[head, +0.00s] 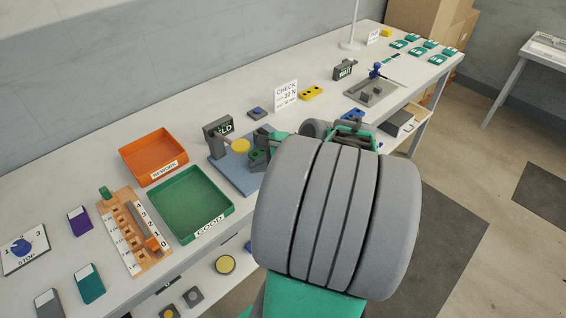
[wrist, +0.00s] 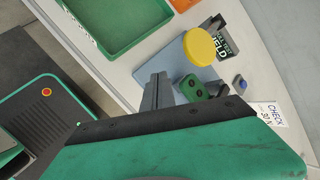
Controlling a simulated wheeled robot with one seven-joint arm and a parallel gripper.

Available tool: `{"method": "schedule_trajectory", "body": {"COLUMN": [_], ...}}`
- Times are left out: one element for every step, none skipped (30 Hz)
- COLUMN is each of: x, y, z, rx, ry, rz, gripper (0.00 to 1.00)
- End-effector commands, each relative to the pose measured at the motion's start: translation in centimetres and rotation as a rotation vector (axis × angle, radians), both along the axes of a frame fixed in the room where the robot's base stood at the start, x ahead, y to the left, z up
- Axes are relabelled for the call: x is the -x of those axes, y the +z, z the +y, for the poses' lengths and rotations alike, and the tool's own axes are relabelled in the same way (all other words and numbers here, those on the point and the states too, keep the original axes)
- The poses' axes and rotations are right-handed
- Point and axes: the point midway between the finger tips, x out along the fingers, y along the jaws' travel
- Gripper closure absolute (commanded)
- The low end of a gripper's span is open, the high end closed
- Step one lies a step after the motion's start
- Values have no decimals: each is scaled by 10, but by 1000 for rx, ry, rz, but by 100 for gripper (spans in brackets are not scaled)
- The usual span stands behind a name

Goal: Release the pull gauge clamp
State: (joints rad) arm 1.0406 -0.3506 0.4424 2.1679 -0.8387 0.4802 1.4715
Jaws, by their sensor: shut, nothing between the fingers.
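In the wrist view the yellow cap (wrist: 199,47) stands beside a green block with dark holes (wrist: 194,88). A second fixture, a grey plate (head: 368,92) with a blue knob (head: 375,70), stands farther right. My gripper (wrist: 158,92) is shut and empty, close to the green block; contact cannot be told. My arm hides part of the blue plate.
A green tray marked GOOD (head: 190,205) and an orange tray (head: 153,158) lie to the left. A CHECK 30 N card (head: 286,96) stands behind my arm. A yellow block (head: 311,92) and a blue piece (head: 257,113) lie nearby.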

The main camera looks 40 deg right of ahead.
Motion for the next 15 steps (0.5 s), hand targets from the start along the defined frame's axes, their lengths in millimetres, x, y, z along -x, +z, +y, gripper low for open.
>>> {"method": "schedule_trajectory", "body": {"x": [9, 14, 21, 26, 32, 39, 44, 48, 52, 54, 55, 55, 56, 55, 55], "y": [-20, -21, -22, -21, -20, -18, -17, -15, -13, -11, -10, -9, -8, -8, -8], "z": [-31, -46, -64, -76, -87, -99, -106, -112, -117, -120, -121, -122, -122, -122, -121], "rx": [-158, -255, -374, -457, -532, -618, -673, -716, -759, -781, -797, -807, -808, -809, -807], "ry": [-192, -294, -414, -493, -559, -632, -676, -709, -740, -757, -765, -771, -772, -772, -770], "rz": [-36, -65, -104, -136, -163, -196, -218, -235, -254, -263, -268, -271, -272, -271, -270], "gripper": [100, 100, 100, 100, 100, 100, 100, 100, 100, 100, 100, 100, 100, 100, 100]}}
